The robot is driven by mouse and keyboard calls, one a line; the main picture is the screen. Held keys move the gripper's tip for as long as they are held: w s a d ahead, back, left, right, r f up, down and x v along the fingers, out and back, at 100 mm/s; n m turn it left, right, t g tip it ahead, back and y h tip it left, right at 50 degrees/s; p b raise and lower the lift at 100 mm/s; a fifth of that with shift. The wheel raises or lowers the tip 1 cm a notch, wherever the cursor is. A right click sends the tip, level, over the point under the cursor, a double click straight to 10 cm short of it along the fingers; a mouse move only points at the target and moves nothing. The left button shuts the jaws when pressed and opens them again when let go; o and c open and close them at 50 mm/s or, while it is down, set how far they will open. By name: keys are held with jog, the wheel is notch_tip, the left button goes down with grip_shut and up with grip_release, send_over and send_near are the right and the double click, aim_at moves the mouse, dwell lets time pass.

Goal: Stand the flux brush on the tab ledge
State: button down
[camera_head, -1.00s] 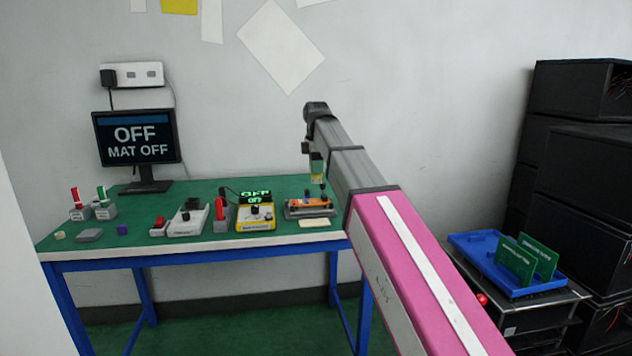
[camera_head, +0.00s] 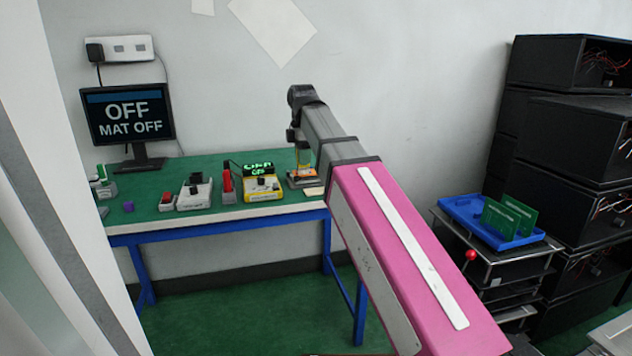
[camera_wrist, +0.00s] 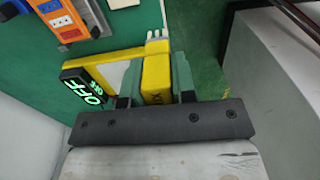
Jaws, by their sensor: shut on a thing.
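My gripper (camera_wrist: 156,90) is shut on a yellow block-like piece with pale bristle tips, seemingly the flux brush (camera_wrist: 156,72). Its green fingers press on both sides in the wrist view. In the head view my gripper (camera_head: 304,166) hangs over the right end of the green bench, by the orange fixture (camera_wrist: 55,22). That fixture is mostly hidden behind the arm in the head view. I cannot tell for certain which part is the tab ledge; a pale flat piece (camera_head: 314,191) lies at the bench front there.
A yellow box with a lit OFF display (camera_head: 262,185) stands left of my gripper. A red lever (camera_head: 227,180) and a white switch box (camera_head: 195,191) stand farther left. A pale panel (camera_head: 70,150) blocks the left side. A cart with a blue tray (camera_head: 465,211) stands right.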

jog(key=w+d+f, duration=0.1)
jog(key=w, duration=0.1)
jog(key=w+d+f, duration=0.3)
jog(key=w+f, duration=0.1)
jog(key=w, duration=0.1)
jog(key=shift+d+f, duration=0.1)
jog(key=shift+d, duration=0.25)
jog(key=shift+f, duration=1.95)
jog(key=shift+f, duration=0.15)
jog(key=c, duration=0.9)
grip_release()
jog(key=shift+c, duration=0.2)
notch_tip(320, 180, up, 12)
